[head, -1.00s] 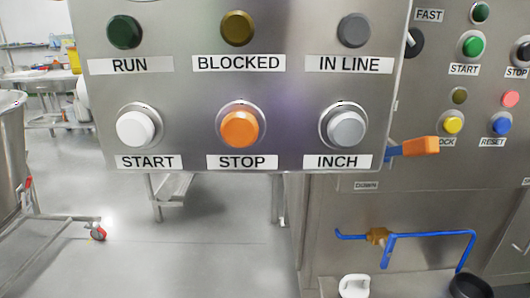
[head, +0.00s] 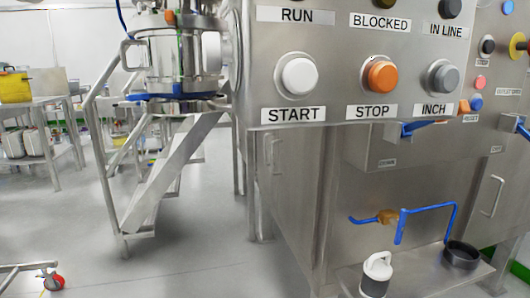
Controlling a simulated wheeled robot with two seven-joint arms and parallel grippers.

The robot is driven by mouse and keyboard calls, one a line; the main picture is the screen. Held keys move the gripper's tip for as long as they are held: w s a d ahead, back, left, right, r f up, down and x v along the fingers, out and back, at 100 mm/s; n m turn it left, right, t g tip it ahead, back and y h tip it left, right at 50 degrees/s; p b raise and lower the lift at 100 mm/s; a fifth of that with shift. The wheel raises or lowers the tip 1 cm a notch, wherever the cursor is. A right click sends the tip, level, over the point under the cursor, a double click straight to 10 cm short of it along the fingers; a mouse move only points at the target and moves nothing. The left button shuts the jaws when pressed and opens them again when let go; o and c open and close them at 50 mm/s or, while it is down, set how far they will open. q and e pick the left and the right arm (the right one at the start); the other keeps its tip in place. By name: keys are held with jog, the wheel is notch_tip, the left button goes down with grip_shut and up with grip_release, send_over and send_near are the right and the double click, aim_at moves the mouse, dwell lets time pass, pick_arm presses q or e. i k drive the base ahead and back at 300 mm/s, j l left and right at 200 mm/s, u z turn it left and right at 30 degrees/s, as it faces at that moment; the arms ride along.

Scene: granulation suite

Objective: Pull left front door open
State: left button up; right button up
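The steel machine cabinet (head: 340,205) fills the right half of the head view. A vertical bar handle (head: 492,196) stands on its panel at the far right, and that panel looks closed. Another slim upright handle (head: 275,156) shows on the panel below the control box, at the left. I cannot tell for sure which panel is the left front door. Neither of my grippers is in view.
A control box (head: 340,60) with START, STOP and INCH buttons hangs in front of the cabinet. A blue pipe (head: 428,208), a white-lidded container (head: 376,273) and a dark bowl (head: 462,256) sit low down. Steel steps (head: 165,175) stand left. The grey floor (head: 190,250) is open.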

aim_at(269, 182)
jog(key=i+j+z, duration=0.3)
jog(key=z, duration=0.2)
jog(key=i+j+z, duration=0.2)
jog(key=j+z, duration=0.3)
jog(key=i+j+z, duration=0.1)
jog(key=j+z, duration=0.9)
jog(key=k+j+z, duration=0.1)
jog(key=j+z, duration=0.35)
jog(key=j, duration=0.2)
jog(key=k+j+z, duration=0.15)
jog(key=j+z, duration=0.35)
jog(key=k+j+z, duration=0.2)
jog(key=j+z, duration=0.2)
jog(key=j, duration=0.15)
jog(key=k+j+z, duration=0.65)
jog(key=j+z, duration=0.15)
jog(key=k+j+z, duration=0.4)
